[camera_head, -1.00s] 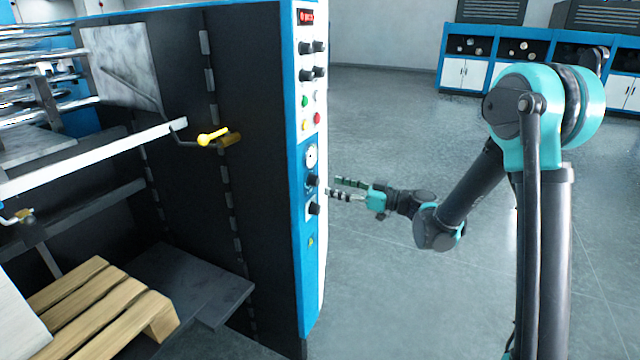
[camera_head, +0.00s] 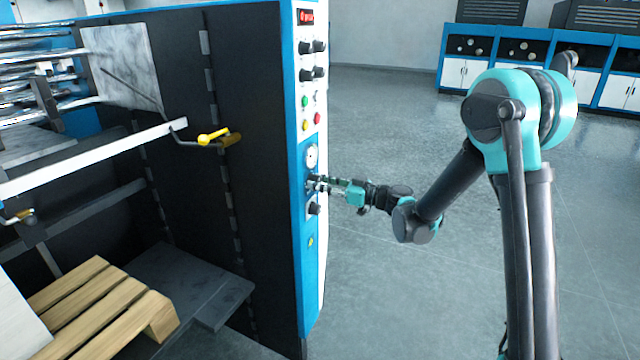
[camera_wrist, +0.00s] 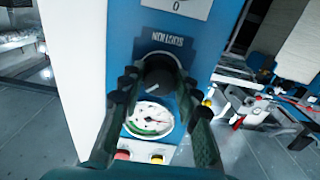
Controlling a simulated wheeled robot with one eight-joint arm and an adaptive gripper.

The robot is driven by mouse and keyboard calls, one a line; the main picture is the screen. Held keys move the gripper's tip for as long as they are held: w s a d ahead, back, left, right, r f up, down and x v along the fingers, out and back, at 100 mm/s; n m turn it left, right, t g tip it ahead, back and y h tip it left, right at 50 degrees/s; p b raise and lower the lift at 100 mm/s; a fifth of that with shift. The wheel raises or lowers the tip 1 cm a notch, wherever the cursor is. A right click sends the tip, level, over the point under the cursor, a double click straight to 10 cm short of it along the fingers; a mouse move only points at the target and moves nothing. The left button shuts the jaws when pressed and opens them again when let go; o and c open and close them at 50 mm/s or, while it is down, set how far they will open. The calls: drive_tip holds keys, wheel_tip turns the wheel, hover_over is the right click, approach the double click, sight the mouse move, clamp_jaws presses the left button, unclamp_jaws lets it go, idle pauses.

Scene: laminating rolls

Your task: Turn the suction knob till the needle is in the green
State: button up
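The suction knob (camera_wrist: 160,74) is black and round, under an upside-down SUCTION label in the wrist view. It stands between the two fingers of my gripper (camera_wrist: 158,88). The fingers are apart, with a visible gap to the knob on at least the left side; contact is not clear. The white gauge (camera_wrist: 148,118) with a green arc lies just beside the knob; its needle is too small to read surely.
Another black knob (camera_head: 314,208) sits just below my gripper on the blue panel (camera_head: 309,260). Coloured buttons (camera_head: 305,125) and more knobs (camera_head: 313,73) are above. A yellow-handled crank (camera_head: 212,137) is to the left. The floor right of the machine is open.

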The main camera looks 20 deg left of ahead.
drive_tip(key=c, duration=0.5)
drive_tip(key=shift+m, duration=0.3)
drive_tip(key=shift+r+m, duration=0.1)
drive_tip(key=shift+m, duration=10.4)
drive_tip(key=o, duration=1.2)
